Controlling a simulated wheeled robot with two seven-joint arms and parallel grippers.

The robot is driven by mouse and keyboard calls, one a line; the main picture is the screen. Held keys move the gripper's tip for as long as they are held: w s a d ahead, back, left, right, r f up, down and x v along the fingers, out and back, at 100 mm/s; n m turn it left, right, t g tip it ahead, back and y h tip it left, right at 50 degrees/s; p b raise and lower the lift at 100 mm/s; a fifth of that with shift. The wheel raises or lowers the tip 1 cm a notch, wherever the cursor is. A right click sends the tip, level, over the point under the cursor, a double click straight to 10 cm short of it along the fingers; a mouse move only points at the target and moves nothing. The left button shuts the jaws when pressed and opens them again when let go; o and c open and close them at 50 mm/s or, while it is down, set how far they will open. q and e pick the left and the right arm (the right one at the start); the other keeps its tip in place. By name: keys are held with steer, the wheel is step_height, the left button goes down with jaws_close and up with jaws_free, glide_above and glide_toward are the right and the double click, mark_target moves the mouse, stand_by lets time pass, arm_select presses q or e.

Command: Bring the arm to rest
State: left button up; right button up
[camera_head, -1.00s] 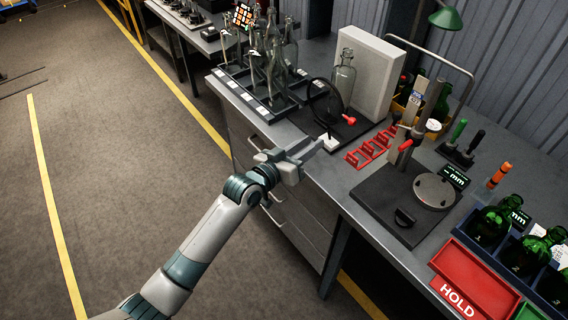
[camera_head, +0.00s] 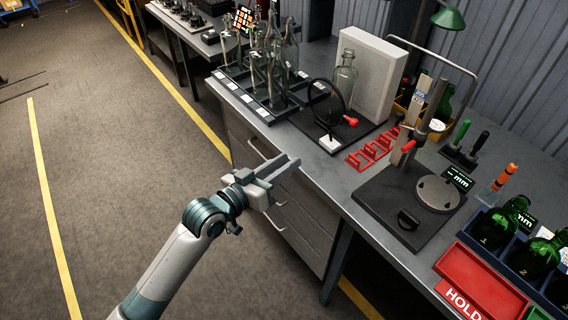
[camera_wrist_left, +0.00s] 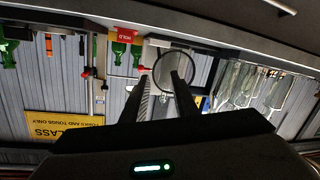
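My left arm reaches in from the bottom left of the head view. Its gripper (camera_head: 284,168) hangs in the air by the front edge of the workbench (camera_head: 345,190), beside the drawers. In the left wrist view the two fingers (camera_wrist_left: 161,78) stand apart with nothing between them, so it is open and empty. My right gripper is in no view.
The bench carries a rack of clear bottles (camera_head: 252,98), a clear bottle (camera_head: 343,78) before a pale panel (camera_head: 366,75), red clips (camera_head: 370,150), a gauge stand (camera_head: 405,205), green bottles (camera_head: 502,222) and a red HOLD tray (camera_head: 480,283). Floor at left is clear.

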arm_select(q)
steer(key=a+f+n+g+y, duration=0.1)
steer(key=a+f+y, duration=0.25)
steer(key=f, duration=0.85)
steer(key=a+f+n+y, duration=0.15)
steer(key=a+f, duration=0.35)
steer(key=f, duration=0.7)
steer(key=s+a+f+g+y, duration=0.1)
steer(key=s+a+f, duration=0.2)
steer(key=s+f, duration=0.35)
steer(key=s+a+f+g+y, duration=0.2)
steer(key=s+a+f, duration=0.15)
steer(key=f, duration=0.65)
steer(key=s+a+f+g+y, duration=0.1)
steer(key=s+a+f, duration=0.3)
steer(key=f, duration=0.5)
steer(key=s+a+f+g, duration=0.2)
steer(key=s+f, duration=0.3)
steer(key=s, duration=0.8)
steer(key=s+a+f+g+y, duration=0.1)
steer(key=s+f, duration=0.5)
steer(key=s, duration=0.7)
steer(key=s+a+f+g+y, duration=0.1)
steer(key=s+a+f+g, duration=0.2)
steer(key=s, duration=1)
step_height(320, 180, down, 3)
steer(key=shift+a+r+b, duration=0.2)
steer(key=shift+a+b, duration=0.05)
steer(key=shift+b, duration=0.05)
